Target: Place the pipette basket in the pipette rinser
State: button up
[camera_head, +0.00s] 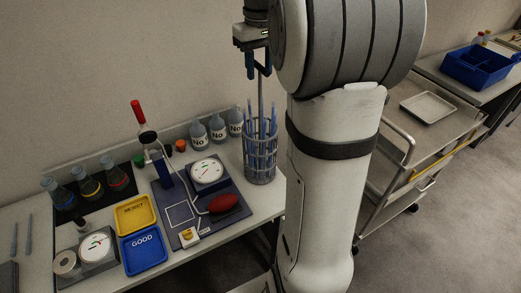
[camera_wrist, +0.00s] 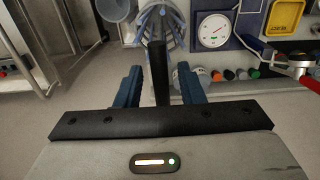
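The pipette basket (camera_head: 260,160) is a grey wire cylinder holding several blue pipettes. It stands upright at the right end of the bench, with a thin rod rising from it. My gripper (camera_head: 258,75) is above it, pointing down at the top of the rod. In the wrist view, the dark handle (camera_wrist: 159,72) lies between the two blue fingers of my gripper (camera_wrist: 159,88), with a gap visible on each side. The basket top (camera_wrist: 160,22) shows beyond. A grey round vessel (camera_wrist: 115,8), possibly the pipette rinser, is beside it; in the head view my arm hides that area.
A dial device (camera_head: 207,172) on a blue board, a red bulb (camera_head: 223,203), and bottles (camera_head: 217,127) stand left of the basket. Yellow (camera_head: 134,214) and blue (camera_head: 144,251) trays are farther left. A cart (camera_head: 405,130) with a white tray (camera_head: 428,106) is at right.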

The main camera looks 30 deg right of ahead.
jog(key=f, duration=0.4)
jog(key=shift+s, duration=0.2)
jog(key=shift+c, duration=0.4)
grip_shut()
jog(key=shift+p, duration=0.3)
dwell(0.5)
